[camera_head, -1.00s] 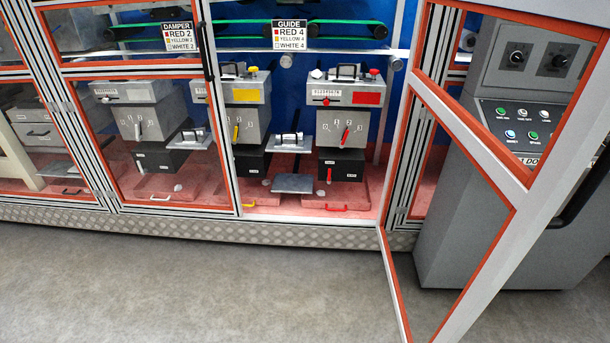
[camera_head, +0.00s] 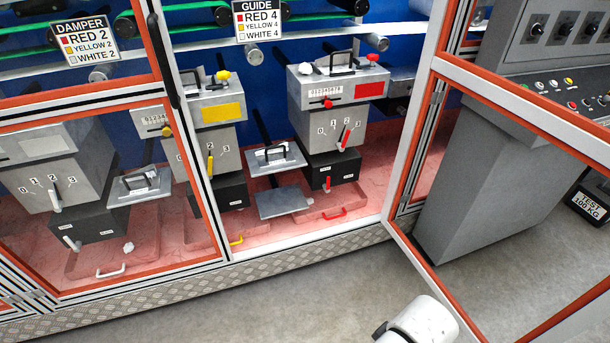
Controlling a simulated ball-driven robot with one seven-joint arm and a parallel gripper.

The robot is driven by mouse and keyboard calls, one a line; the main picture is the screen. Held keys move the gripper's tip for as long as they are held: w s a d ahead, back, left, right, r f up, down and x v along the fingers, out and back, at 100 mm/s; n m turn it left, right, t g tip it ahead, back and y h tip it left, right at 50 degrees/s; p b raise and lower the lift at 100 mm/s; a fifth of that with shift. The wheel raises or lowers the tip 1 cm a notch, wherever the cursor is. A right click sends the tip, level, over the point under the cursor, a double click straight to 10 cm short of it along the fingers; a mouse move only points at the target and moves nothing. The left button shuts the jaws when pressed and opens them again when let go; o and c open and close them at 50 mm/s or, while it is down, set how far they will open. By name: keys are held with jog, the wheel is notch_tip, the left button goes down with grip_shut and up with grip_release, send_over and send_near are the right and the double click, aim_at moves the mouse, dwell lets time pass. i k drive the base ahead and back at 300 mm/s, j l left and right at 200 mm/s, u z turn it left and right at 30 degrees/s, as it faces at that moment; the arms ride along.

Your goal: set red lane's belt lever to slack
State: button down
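The red lane's grey unit (camera_head: 338,90) stands at the right inside the open bay, with a red plate (camera_head: 369,90) on its front. Below is a numbered dial with a red pointer lever (camera_head: 345,137). Under that is a black box (camera_head: 341,168) with small white labels, too small to read. A short red lever (camera_head: 327,183) hangs at the left part of its front, near one label. I cannot tell which label it marks. A red handle (camera_head: 334,214) lies low on the pink floor in front. My gripper is not in view.
The orange-edged door (camera_head: 488,195) stands open at the right, beside a grey control console (camera_head: 480,185). The yellow lane's unit (camera_head: 212,110) is to the left, partly behind a frame post. A white part of my arm (camera_head: 425,325) shows at the bottom. Grey floor lies before the bay.

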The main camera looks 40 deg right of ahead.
aim_at(326, 186)
jog(key=i+l, duration=0.3)
jog(key=i+l+z, duration=0.1)
jog(key=i+l, duration=0.2)
jog(key=i, duration=0.25)
jog(key=i+l, duration=0.25)
jog(key=i, duration=0.15)
